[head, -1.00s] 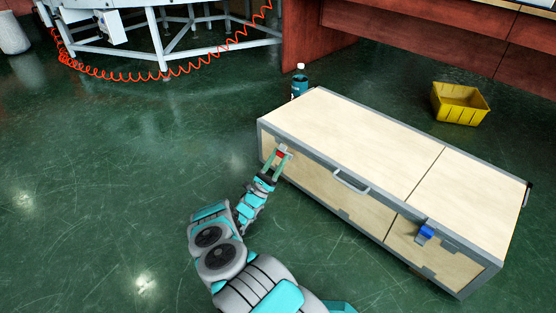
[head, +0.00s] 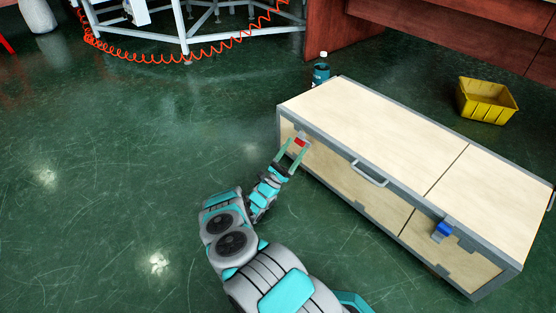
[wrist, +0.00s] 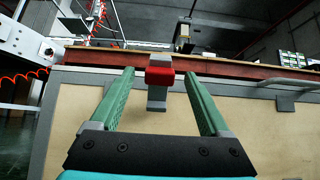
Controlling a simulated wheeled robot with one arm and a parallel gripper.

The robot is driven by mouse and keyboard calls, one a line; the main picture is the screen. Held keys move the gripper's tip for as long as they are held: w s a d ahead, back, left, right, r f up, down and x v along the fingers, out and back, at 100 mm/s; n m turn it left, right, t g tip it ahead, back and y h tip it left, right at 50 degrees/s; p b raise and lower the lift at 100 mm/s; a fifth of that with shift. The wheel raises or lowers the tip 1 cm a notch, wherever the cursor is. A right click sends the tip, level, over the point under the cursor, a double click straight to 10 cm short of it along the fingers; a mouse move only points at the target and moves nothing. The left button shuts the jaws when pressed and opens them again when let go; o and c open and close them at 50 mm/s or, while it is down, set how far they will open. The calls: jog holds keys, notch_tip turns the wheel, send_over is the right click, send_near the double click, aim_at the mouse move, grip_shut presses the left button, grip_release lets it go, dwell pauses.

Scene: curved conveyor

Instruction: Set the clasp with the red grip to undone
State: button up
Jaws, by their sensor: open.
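The clasp with the red grip (head: 301,141) is on the upper front edge of a long wooden case, near its left end. In the wrist view the red grip (wrist: 160,76) sits between my two green fingers, with grey metal above and below it. My gripper (head: 295,147) is open around the clasp, with a gap on each side of the red grip in the wrist view (wrist: 166,100). The case (head: 395,122) has pale panels and grey metal edges, and its lid looks closed. A second clasp with a blue grip (head: 442,230) is on the same front, toward the right.
A grey handle (head: 369,175) sticks out of the case front between the clasps. A dark bottle (head: 321,72) stands behind the case's left end. A yellow bin (head: 487,101) is on the floor behind. Open green floor (head: 120,200) lies to the left.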

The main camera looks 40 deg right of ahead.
jog(key=a, duration=1.1)
jog(key=shift+s+a+r, duration=0.2)
jog(key=shift+s+a, duration=0.1)
jog(key=shift+s, duration=0.15)
jog(key=shift+c, duration=0.3)
